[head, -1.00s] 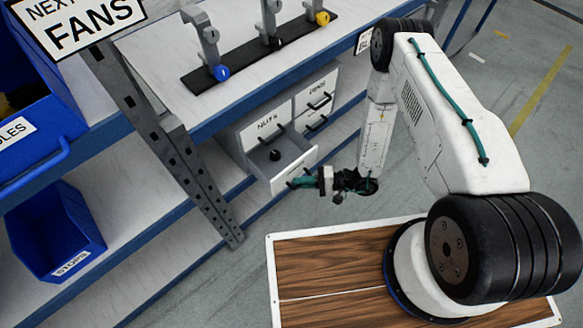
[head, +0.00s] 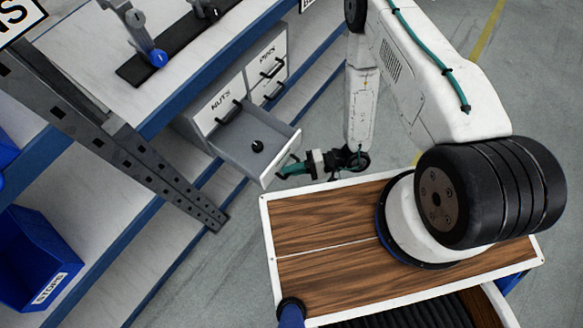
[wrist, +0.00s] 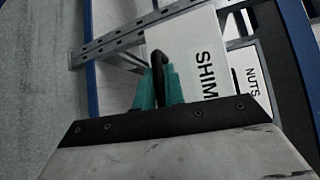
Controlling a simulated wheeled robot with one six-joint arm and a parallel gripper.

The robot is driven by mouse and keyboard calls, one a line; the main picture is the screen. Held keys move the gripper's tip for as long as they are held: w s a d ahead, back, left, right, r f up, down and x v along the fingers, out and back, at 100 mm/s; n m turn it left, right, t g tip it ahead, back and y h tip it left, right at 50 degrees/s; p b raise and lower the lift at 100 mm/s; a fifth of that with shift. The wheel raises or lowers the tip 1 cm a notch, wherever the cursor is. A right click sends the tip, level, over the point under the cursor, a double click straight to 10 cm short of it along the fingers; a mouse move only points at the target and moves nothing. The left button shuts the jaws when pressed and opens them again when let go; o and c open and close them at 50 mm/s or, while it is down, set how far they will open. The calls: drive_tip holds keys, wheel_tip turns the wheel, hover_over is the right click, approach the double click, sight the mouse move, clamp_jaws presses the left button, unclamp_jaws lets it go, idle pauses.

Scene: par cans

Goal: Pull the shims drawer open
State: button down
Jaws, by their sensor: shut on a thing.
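The shims drawer (head: 237,136) stands well out of the cabinet below the drawer labelled NUTS (head: 219,99). A small dark knobbed object (head: 257,146) lies inside it. In the wrist view the white drawer front (wrist: 197,62) shows the letters SHIM and a black bar handle (wrist: 158,58). My gripper (head: 284,172) is at the drawer front, its green fingers (wrist: 158,88) closed on the handle. The fingers partly hide the handle.
A drawer labelled PINS (head: 266,62) and another below it are shut. The shelf's slotted metal post (head: 120,145) stands left of the drawer. A blue bin labelled STOPS (head: 35,260) sits on a lower shelf. Grey floor is clear between cabinet and my base.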

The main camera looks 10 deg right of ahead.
drive_tip(key=c, duration=1.5)
unclamp_jaws()
drive_tip(key=shift+d, duration=0.1)
drive_tip(key=d, duration=0.5)
drive_tip(key=d+r, duration=0.1)
drive_tip(key=d, duration=0.1)
drive_tip(key=shift+d+r, duration=0.1)
drive_tip(key=shift+d, duration=0.2)
